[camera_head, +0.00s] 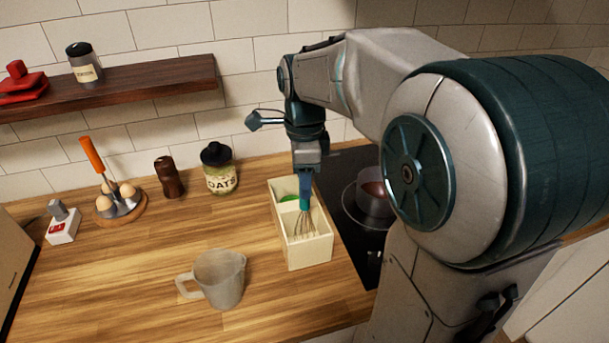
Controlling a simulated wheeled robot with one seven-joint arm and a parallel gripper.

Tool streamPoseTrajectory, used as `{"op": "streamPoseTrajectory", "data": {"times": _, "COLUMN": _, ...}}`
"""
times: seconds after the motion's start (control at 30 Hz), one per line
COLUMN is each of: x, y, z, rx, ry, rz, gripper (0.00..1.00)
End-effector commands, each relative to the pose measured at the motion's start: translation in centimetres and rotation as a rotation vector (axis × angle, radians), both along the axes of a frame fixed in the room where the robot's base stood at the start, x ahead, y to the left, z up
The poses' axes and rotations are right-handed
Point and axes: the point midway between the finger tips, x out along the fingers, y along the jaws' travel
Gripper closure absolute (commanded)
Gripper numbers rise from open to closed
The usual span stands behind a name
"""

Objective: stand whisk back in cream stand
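The whisk (304,222) points wires down inside the front compartment of the cream stand (309,254). Its teal handle rises to my gripper (304,188), which is around the handle top and appears shut on it. The whisk is nearly upright. I cannot tell whether its wires touch the bottom of the stand. The stand is a cream box with a divider, on the wooden counter beside the dark hob. A green item (288,198) lies in its back compartment, partly hidden.
A grey jug (219,280) stands left of the stand. An oats jar (219,172), a brown mill (168,178) and an egg holder (122,209) stand farther back. A pot (374,199) sits on the hob (350,173) at right. A shelf (130,88) hangs above. The counter between jug and mill is clear.

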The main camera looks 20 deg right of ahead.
Motion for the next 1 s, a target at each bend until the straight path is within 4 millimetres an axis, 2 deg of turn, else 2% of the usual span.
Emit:
{"op": "streamPoseTrajectory", "data": {"times": 0.27, "x": 0.0, "y": 0.0, "z": 0.7, "rx": 0.0, "ry": -0.002, "rz": 0.0, "gripper": 0.57}}
{"op": "streamPoseTrajectory", "data": {"times": 0.37, "x": 0.1, "y": 0.0, "z": 2.2, "rx": 0.0, "ry": -0.004, "rz": 0.0, "gripper": 0.57}}
{"op": "streamPoseTrajectory", "data": {"times": 0.7, "x": 0.1, "y": 0.0, "z": 9.5, "rx": 0.0, "ry": -0.004, "rz": 0.0, "gripper": 0.57}}
{"op": "streamPoseTrajectory", "data": {"times": 0.83, "x": 0.1, "y": 0.0, "z": 11.2, "rx": 0.0, "ry": -0.002, "rz": 0.0, "gripper": 0.57}}
{"op": "streamPoseTrajectory", "data": {"times": 1.0, "x": 0.0, "y": 0.0, "z": 12.3, "rx": 0.0, "ry": -0.001, "rz": 0.0, "gripper": 0.57}}
